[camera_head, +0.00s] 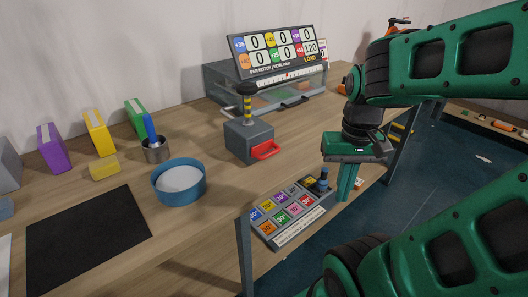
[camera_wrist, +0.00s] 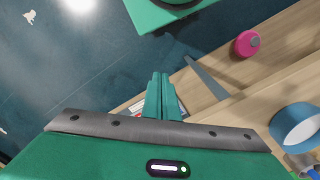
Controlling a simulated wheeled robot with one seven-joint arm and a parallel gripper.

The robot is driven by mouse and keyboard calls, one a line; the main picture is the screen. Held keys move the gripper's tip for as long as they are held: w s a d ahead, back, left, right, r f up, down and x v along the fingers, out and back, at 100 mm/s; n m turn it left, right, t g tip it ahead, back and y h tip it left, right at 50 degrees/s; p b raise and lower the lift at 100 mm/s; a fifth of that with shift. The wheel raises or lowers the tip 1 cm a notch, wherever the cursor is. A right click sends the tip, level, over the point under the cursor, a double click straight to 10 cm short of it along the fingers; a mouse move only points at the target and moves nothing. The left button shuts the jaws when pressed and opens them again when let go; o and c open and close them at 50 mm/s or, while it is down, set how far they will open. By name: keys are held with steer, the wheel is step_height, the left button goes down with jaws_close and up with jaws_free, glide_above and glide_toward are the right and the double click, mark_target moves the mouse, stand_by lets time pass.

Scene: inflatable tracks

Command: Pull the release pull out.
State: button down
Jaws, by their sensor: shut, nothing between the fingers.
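A red loop handle (camera_head: 266,150), which looks like the release pull, sticks out at the lower front of a grey box (camera_head: 245,140). A black and yellow striped post with a dark knob stands on top of the box. My gripper (camera_head: 345,194) points down with its green fingers together and nothing between them. In the head view it is to the right of the red handle, clearly apart from it, by the table's edge. In the wrist view the closed fingers (camera_wrist: 160,85) show at the middle. I cannot make out the red handle there.
A panel of coloured buttons (camera_head: 285,208) lies at the table's near edge, left of my gripper. A blue ring-shaped dish (camera_head: 179,190), a metal cup (camera_head: 155,152) and coloured blocks stand left. A scoreboard (camera_head: 275,52) stands behind. Table between box and panel is clear.

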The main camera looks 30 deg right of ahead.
stand_by(0.4)
steer(key=c, duration=2)
jaws_free()
steer(key=shift+s+r, duration=0.2)
steer(key=shift+s, duration=0.15)
steer(key=shift+o, duration=1.2)
steer(key=shift+w+r, duration=0.15)
steer(key=shift+r, duration=0.2)
steer(key=m+t, duration=0.2)
steer(key=m, duration=0.8)
glide_toward(268, 154)
steer(key=f, duration=0.4)
steer(key=w+f, duration=0.1)
steer(key=f, duration=0.2)
steer(key=shift+w+f, duration=0.25)
steer(key=shift+f, duration=0.15)
steer(key=shift+c, duration=0.3)
jaws_close()
steer(key=shift+a, duration=0.15)
